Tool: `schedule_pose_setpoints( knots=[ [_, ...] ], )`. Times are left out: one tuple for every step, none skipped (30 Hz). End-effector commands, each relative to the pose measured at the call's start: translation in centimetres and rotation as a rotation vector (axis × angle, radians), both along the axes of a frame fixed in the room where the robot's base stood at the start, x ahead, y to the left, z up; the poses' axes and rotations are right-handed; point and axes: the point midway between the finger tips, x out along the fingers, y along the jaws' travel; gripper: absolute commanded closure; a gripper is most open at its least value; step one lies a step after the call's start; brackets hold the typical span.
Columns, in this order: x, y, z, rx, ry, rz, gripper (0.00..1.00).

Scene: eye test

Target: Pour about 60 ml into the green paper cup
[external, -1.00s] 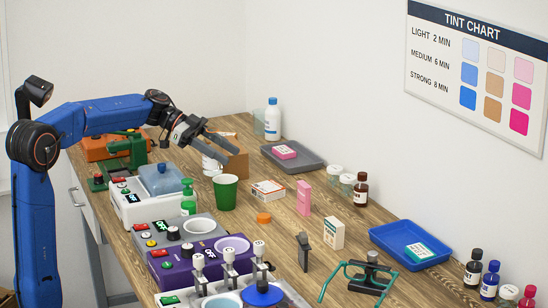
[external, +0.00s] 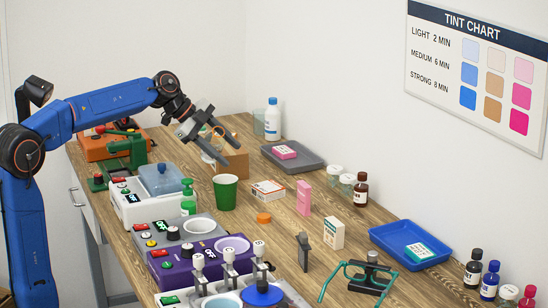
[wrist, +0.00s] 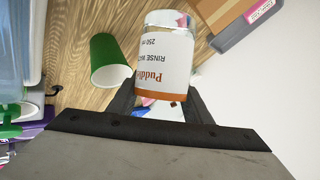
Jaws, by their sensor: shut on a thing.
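My gripper (external: 226,150) is shut on a clear jar (wrist: 165,60) with a white and orange label, part of which reads "RINSE" and "250". In the external view the fingers mostly hide the jar, which is held up above the bench. I cannot tell its liquid level. The green paper cup (external: 225,194) stands upright on the bench, below and nearer the camera than my gripper. In the wrist view the cup (wrist: 110,62) shows left of the jar, apart from it, with its pale opening visible.
A cardboard box (external: 232,162) stands just behind the gripper. A green pump bottle (external: 188,196) and a white machine (external: 150,204) are left of the cup. A small carton (external: 267,190) and an orange cap (external: 263,218) lie right of it. A grey tray (external: 308,166) is farther back.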

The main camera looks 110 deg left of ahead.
Motion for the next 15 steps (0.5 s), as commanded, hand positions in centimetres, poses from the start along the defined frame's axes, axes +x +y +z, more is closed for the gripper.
schedule_pose_setpoints(
  knots=[
    [0.0, 0.0, -0.1, 0.023, 0.02, -0.002, 0.8],
    [0.0, 0.0, -0.2, 0.038, 0.033, -0.001, 0.8],
    [-0.1, 0.0, -0.3, 0.057, 0.05, -0.002, 0.8],
    [-0.1, 0.1, -0.3, 0.073, 0.063, -0.002, 0.8],
    [-0.2, 0.2, -0.7, 0.085, 0.077, -0.001, 0.8],
    [-0.3, 0.3, -1.2, 0.104, 0.094, -0.002, 0.8],
    [-0.4, 0.4, -1.5, 0.118, 0.108, -0.002, 0.8],
    [-0.5, 0.4, -1.8, 0.132, 0.12, -0.002, 0.8],
    [-0.6, 0.6, -2.2, 0.152, 0.138, -0.001, 0.8],
    [-0.6, 0.6, -2.5, 0.166, 0.151, -0.002, 0.8],
    [-0.7, 0.7, -2.8, 0.18, 0.164, -0.002, 0.8],
    [-0.8, 0.8, -2.9, 0.2, 0.182, -0.003, 0.8],
    [-0.8, 0.9, -3.0, 0.216, 0.195, -0.002, 0.8],
    [-0.9, 1.0, -3.1, 0.23, 0.208, -0.003, 0.8],
    [-1.0, 1.1, -3.3, 0.25, 0.226, -0.002, 0.8]
  ],
)
